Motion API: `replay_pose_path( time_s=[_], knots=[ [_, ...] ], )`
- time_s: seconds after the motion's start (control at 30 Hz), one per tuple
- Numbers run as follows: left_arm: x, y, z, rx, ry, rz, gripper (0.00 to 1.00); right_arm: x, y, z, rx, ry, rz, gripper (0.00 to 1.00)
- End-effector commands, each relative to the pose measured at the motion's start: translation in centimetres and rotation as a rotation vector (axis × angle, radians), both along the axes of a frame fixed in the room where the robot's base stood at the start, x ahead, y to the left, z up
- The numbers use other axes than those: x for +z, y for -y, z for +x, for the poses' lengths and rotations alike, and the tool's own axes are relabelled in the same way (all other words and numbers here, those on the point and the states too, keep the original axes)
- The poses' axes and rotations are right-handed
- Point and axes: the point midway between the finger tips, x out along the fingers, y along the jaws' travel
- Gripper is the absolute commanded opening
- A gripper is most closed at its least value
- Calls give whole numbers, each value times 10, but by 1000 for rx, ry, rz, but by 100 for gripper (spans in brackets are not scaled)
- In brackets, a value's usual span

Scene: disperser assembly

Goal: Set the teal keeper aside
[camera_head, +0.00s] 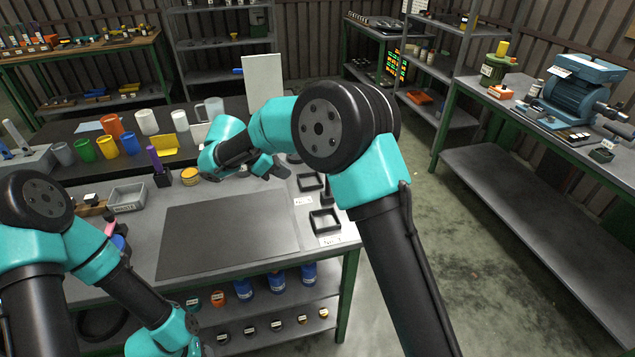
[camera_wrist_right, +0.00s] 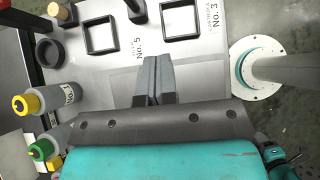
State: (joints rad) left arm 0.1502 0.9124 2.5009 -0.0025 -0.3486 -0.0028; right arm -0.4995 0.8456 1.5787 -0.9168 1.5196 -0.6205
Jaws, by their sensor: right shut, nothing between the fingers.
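I cannot make out the teal keeper with certainty in either view. My right gripper (camera_head: 268,167) is over the far right part of the workbench in the head view. In the right wrist view its two grey fingers (camera_wrist_right: 152,80) are together with nothing between them, in front of the labelled bench top. My left arm's wrist reaches the bottom edge of the head view, and its fingers are not shown.
A dark mat (camera_head: 228,232) on the bench is clear. Black square frames (camera_head: 325,221) stand at its right. Cups (camera_head: 114,124), a yellow-topped cylinder (camera_wrist_right: 38,102) and a black ring (camera_wrist_right: 49,51) stand around. A tall white panel (camera_head: 263,82) rises at the back.

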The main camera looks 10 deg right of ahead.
Motion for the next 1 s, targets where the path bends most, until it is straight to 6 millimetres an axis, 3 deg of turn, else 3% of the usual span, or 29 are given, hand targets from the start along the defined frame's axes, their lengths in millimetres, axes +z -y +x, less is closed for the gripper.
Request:
replay_pose_path(
  time_s=[0.57,1.0],
  knots=[
    [0,0,0,0,0,0,43,-1,7,2,5,-2,-20,0],
    [0,0,0,0,0,0,43,-47,54,2,4,-5,-19,0]
  ],
)
